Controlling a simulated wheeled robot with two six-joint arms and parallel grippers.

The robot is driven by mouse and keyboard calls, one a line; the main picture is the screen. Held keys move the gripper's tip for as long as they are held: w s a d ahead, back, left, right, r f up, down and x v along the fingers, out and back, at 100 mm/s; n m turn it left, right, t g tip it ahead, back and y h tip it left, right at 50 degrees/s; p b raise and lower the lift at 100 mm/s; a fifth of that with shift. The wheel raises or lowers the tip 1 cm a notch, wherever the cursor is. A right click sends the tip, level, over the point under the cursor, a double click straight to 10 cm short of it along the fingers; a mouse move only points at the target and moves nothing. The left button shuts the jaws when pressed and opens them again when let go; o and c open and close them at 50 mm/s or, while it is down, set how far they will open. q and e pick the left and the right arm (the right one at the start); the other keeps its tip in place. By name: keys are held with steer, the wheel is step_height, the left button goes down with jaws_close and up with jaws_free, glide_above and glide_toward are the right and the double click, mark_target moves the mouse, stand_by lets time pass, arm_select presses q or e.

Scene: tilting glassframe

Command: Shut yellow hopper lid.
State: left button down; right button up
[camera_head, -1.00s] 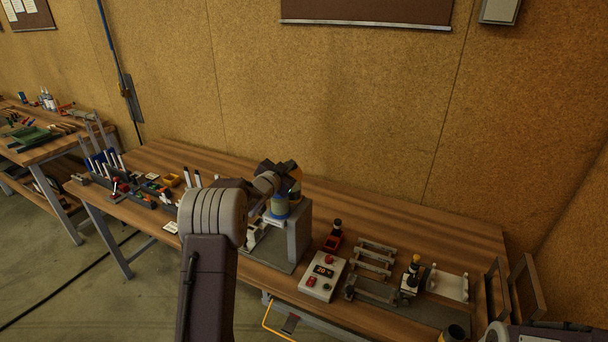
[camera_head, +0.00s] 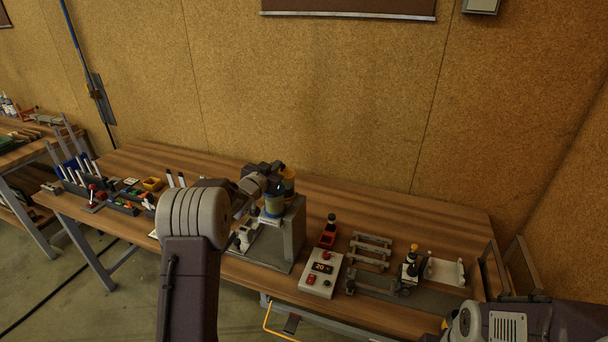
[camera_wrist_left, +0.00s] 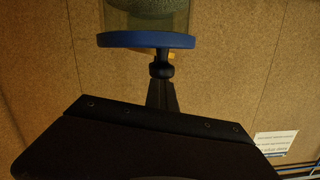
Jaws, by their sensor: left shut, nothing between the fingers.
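The hopper is a small drum with a blue band (camera_head: 273,205) and yellow parts (camera_head: 289,186) on a grey stand. My left gripper (camera_head: 277,170) is shut and empty, close against the hopper's top and partly covering it. In the left wrist view a blue disc or rim (camera_wrist_left: 147,40) shows edge-on just beyond my dark fingers (camera_wrist_left: 161,72), with a grey speckled mass above it and a small yellow bit behind. I cannot tell the lid's angle or whether the fingers touch it. My right gripper is out of view; only part of my right arm shows at the bottom right.
A white control box (camera_head: 320,274) with red buttons stands right of the grey stand (camera_head: 286,240). Further right are metal racks (camera_head: 369,252) and a small black-and-yellow device (camera_head: 411,262). Bins and tools (camera_head: 120,196) fill the bench's left. Bare bench lies behind the racks.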

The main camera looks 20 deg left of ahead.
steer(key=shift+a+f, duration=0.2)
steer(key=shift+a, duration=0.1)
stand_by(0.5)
